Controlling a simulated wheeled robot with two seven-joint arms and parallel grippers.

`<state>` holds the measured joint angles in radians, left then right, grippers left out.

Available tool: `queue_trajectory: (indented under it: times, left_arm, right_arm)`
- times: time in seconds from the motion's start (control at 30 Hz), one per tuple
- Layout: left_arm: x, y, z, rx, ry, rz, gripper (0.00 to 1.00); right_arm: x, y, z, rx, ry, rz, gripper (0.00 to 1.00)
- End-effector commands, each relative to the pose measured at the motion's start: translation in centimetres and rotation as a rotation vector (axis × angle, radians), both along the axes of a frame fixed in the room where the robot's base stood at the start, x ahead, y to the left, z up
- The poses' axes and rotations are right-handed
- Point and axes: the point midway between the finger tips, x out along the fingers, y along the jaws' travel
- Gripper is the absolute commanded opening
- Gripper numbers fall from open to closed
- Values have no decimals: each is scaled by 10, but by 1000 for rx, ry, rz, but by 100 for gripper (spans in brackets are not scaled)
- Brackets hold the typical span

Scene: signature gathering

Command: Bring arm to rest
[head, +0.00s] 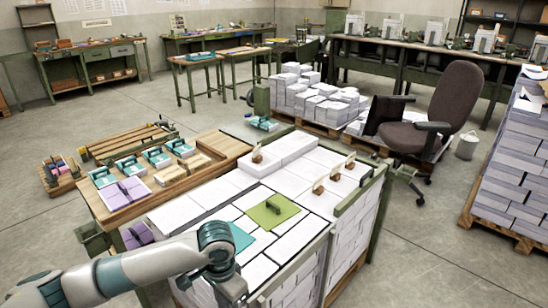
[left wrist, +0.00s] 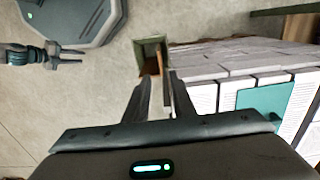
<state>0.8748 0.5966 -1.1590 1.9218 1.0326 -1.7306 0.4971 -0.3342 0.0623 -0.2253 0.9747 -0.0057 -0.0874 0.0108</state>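My left arm comes in from the left in the head view, bent at the wrist over the near edge of the stacked table. Its fingers are hidden there. In the left wrist view my left gripper (left wrist: 160,78) has its two fingers apart with nothing between them. It is above the floor, beside the paper stacks (left wrist: 240,65). My right gripper (left wrist: 72,55) shows small at the left of that view, with its fingers apart and empty, over bare floor. The right arm is not in the head view.
White paper stacks (head: 178,212) fill the near table, with a green sheet (head: 272,211) and a teal sheet (head: 240,236) on top. A wooden bench (head: 222,145) holds teal-and-white blocks. An office chair (head: 451,105) and a paper pallet (head: 505,165) stand right.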

Motion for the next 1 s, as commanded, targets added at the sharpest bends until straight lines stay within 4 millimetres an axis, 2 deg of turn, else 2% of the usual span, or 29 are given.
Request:
queue_trajectory:
  times: [0.27, 0.5, 0.63, 0.83, 1.0]
  left_arm:
    - [-18, -26, -15, -66, -17, -36, 23]
    - [-52, -69, -36, -197, -66, -67, 23]
    - [-70, -87, -43, -268, -101, -55, 23]
    - [-95, -98, -52, -347, -159, 1, 23]
    - [-116, -92, -60, -381, -207, 79, 23]
  right_arm:
    - [0, 0, 0, 0, 0, 0, 31]
    - [0, 0, 0, 0, 0, 0, 31]
    - [0, 0, 0, -1, 0, -1, 31]
    - [0, -1, 0, -1, 0, -1, 31]
    - [0, 0, 0, -1, 0, -1, 31]
